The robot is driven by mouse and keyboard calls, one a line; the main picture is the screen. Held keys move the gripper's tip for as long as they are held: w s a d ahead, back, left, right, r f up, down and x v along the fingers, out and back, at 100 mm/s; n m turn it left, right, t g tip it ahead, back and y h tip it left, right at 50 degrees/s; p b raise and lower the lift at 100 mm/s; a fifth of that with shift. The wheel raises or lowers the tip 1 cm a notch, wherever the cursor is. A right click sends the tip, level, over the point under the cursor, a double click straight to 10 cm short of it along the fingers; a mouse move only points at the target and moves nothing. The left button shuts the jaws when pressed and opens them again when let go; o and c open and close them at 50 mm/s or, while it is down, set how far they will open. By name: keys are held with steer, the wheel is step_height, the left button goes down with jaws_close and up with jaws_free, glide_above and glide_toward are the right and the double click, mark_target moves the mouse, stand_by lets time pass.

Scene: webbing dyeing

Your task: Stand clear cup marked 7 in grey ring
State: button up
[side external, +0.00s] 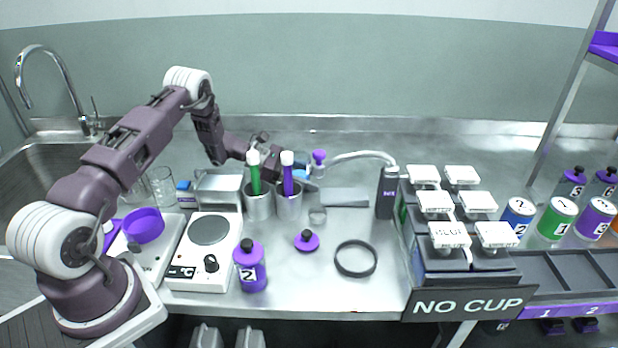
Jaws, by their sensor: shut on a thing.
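My gripper (305,168) is at the back middle of the counter, behind two grey pots. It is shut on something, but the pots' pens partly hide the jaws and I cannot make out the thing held. A dark grey ring (356,275) lies flat on the counter at the front middle, with nothing standing in it. Clear glass vessels (161,187) stand at the left near the sink, partly behind my arm. A small clear object (317,216) is right of the pots. I can read no 7 on any of these.
A green pen (254,176) and a purple pen (287,178) stand in the pots. A hotplate (193,277), purple bottle (250,268) and purple knobbed lid (307,241) are in front. A black cabled device (387,194) and NO CUP rack (470,304) stand right. Counter around the ring is clear.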

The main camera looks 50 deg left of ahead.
mark_target(297, 172)
steer(key=o, duration=1.6)
steer(key=shift+f, duration=0.1)
steer(key=shift+r, duration=0.2)
steer(key=v, duration=0.3)
steer(key=shift+s+a, duration=0.1)
steer(key=shift+a, duration=0.1)
steer(key=shift+o, duration=0.4)
step_height(297, 172, up, 7)
steer(key=shift+d, duration=0.2)
